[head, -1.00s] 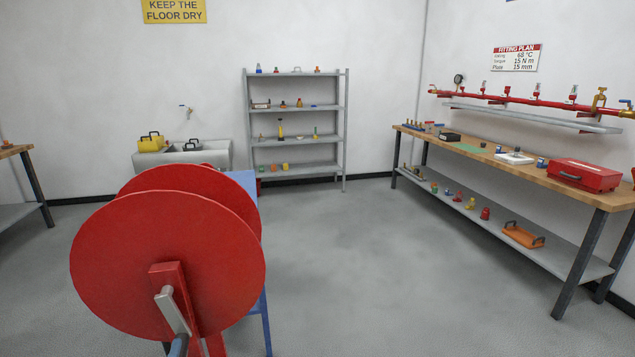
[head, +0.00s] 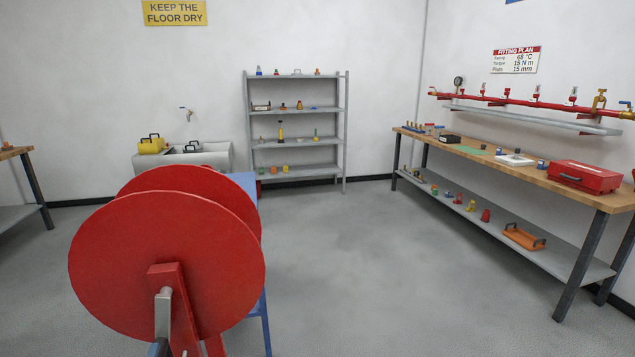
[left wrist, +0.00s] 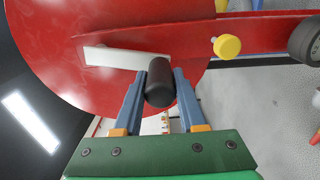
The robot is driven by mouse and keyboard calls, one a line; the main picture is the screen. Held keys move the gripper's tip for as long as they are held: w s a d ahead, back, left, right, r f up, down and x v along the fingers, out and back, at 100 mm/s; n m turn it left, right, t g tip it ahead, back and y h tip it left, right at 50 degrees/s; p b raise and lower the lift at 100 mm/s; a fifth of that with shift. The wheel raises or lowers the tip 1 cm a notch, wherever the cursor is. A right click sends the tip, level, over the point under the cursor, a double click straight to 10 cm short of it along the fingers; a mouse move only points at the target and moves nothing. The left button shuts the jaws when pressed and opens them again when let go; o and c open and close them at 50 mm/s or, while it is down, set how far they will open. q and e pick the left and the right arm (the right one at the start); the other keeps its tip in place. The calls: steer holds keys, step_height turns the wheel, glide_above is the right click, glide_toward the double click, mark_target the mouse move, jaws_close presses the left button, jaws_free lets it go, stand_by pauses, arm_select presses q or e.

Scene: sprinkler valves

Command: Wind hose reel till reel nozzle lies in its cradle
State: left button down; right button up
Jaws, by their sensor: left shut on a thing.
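The red hose reel (head: 165,262) stands close in front of me in the head view, with two large red discs. Its pale metal crank arm (head: 163,312) hangs nearly straight down from the hub at the bottom edge. In the left wrist view the crank arm (left wrist: 115,57) runs to a black crank handle (left wrist: 159,86). My left gripper (left wrist: 160,75) is shut on this handle, one finger on each side. I cannot make out the reel nozzle, its cradle or the hose. My right gripper is not in view.
A yellow knob (left wrist: 227,46) sticks out beside the reel disc. A blue stand (head: 262,315) is behind the reel. A workbench (head: 545,178) with a red case (head: 585,177) is at the right, and a grey shelf (head: 296,110) at the back. The middle floor is clear.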

arm_select(q)
steer(key=shift+a+r, duration=0.15)
steer(key=shift+a, duration=0.15)
steer(key=shift+s+a+r, duration=0.15)
steer(key=shift+a+r, duration=0.05)
steer(key=shift+a, duration=0.3)
steer(key=shift+s+a+r, duration=0.15)
steer(key=shift+a+r, duration=0.05)
steer(key=shift+a, duration=0.3)
steer(key=shift+s+a+r+p, duration=0.2)
steer(key=shift+a+r+p, duration=0.25)
steer(key=shift+a+r, duration=0.3)
steer(key=shift+a, duration=0.1)
